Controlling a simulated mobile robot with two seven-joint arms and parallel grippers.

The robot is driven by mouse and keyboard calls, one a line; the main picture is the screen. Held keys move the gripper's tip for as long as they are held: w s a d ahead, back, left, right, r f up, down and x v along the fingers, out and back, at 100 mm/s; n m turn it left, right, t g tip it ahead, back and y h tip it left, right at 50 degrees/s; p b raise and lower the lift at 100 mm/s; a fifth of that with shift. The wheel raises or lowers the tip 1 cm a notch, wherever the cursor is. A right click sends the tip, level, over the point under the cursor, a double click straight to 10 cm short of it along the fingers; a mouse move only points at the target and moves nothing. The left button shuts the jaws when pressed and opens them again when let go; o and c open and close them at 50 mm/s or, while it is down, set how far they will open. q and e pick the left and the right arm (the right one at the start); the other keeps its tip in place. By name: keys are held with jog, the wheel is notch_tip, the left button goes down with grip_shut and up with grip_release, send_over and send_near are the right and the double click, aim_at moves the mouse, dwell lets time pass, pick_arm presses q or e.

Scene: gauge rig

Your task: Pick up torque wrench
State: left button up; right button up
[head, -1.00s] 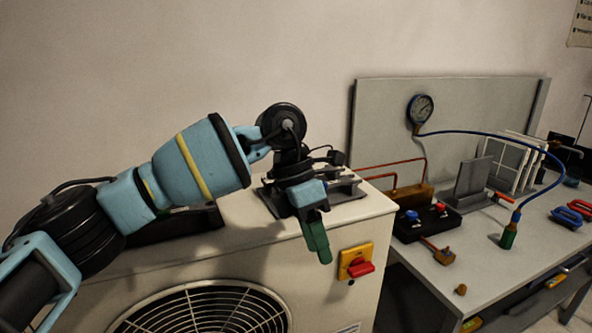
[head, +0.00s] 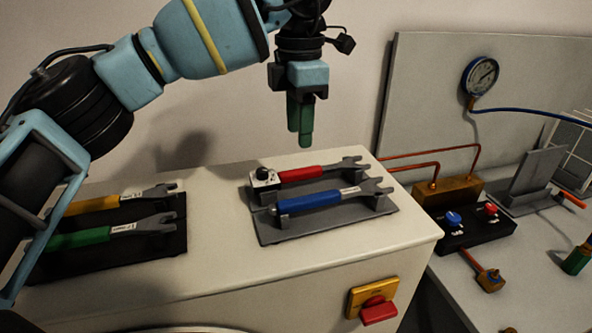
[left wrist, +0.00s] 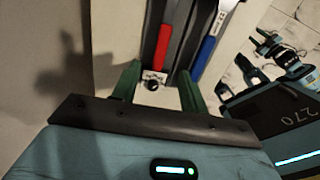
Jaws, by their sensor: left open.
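A red-handled wrench (head: 302,174) and a blue-handled wrench (head: 318,200) lie side by side on a dark grey holder plate (head: 270,234) on top of the cream cabinet. A small grey box with a black knob (head: 264,178) sits at the red handle's left end. No readable marking shows which wrench is the torque wrench. My left gripper (head: 300,122) points down above and behind the red wrench, open and empty. In the left wrist view, the red handle (left wrist: 165,46) lies beyond the green fingers, with the blue handle (left wrist: 203,58) to its right. My right gripper does not show.
Yellow-handled (head: 95,204) and green-handled (head: 85,238) wrenches lie on a black plate at left, partly behind my arm. A red switch (head: 378,310) is on the cabinet front. At right are copper pipes, a gauge (head: 480,76) and a valve block (head: 478,228).

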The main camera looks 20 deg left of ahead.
aim_at(297, 171)
pick_arm(q)
jog(key=shift+f, duration=0.9)
jog(key=shift+w+f, duration=0.1)
jog(key=shift+f, duration=0.4)
jog(key=f, duration=0.4)
jog(key=shift+s+a+f+p, duration=0.1)
jog(key=shift+s+a+p, duration=0.1)
jog(key=shift+p, duration=0.15)
jog(key=shift+d+f, duration=0.1)
jog(key=shift+f, duration=0.25)
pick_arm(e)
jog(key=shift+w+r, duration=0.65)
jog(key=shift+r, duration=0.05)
pick_arm(q)
grip_shut()
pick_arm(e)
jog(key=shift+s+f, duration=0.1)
